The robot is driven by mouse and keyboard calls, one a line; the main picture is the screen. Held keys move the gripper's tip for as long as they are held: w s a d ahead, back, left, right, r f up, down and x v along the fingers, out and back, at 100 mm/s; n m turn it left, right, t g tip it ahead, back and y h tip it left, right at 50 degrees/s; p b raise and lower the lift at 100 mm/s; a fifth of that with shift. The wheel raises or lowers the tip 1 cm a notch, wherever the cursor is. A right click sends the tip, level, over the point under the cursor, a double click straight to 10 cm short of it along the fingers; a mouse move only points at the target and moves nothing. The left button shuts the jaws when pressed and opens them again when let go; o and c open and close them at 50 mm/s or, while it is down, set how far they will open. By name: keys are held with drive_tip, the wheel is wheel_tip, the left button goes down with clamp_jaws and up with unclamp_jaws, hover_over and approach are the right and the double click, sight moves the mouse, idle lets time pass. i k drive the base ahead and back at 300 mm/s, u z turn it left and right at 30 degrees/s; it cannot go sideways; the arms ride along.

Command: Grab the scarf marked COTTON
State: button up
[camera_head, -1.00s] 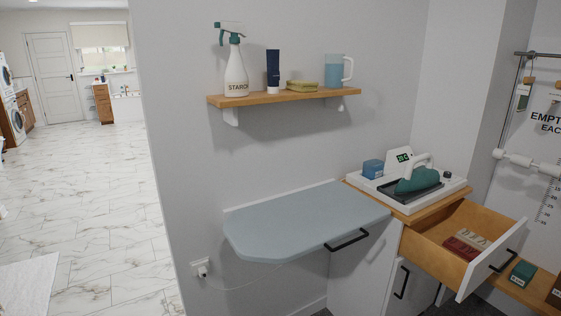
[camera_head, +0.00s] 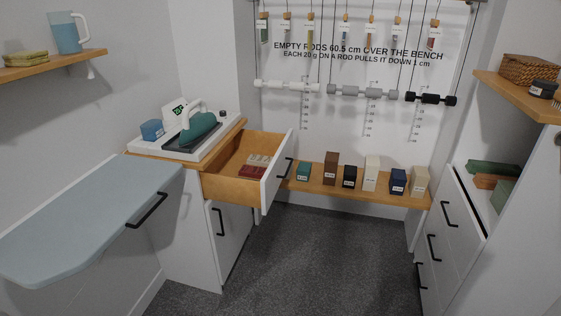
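No scarf with a readable COTTON mark shows. The open drawer (camera_head: 228,187) under the iron holds a dark red folded piece (camera_head: 252,172) and a pale piece (camera_head: 260,160) beside it, with marks too small to read. In the right-hand unit, a dark green piece (camera_head: 494,168), an orange-brown piece (camera_head: 490,182) and a paler green piece (camera_head: 502,195) lie in an opening; I cannot tell whether they are scarves. Several narrow tagged items, such as one at the left (camera_head: 263,30), hang at the top of the back wall. My gripper is not in view.
An ironing board (camera_head: 80,215) juts out at left. An iron (camera_head: 196,127) rests on a white station. A low bench (camera_head: 320,186) with several small blocks runs along the back wall, below white, grey and black rods. Dark carpet (camera_head: 300,260) is clear in the middle.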

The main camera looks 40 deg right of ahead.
sight(256, 160)
drive_tip(key=z, duration=4.65)
drive_tip(key=i, duration=0.1)
drive_tip(key=u, duration=3.4)
drive_tip(key=k, duration=0.65)
drive_tip(key=z, duration=0.1)
drive_tip(key=i, duration=1.9)
drive_tip(key=u, duration=0.5)
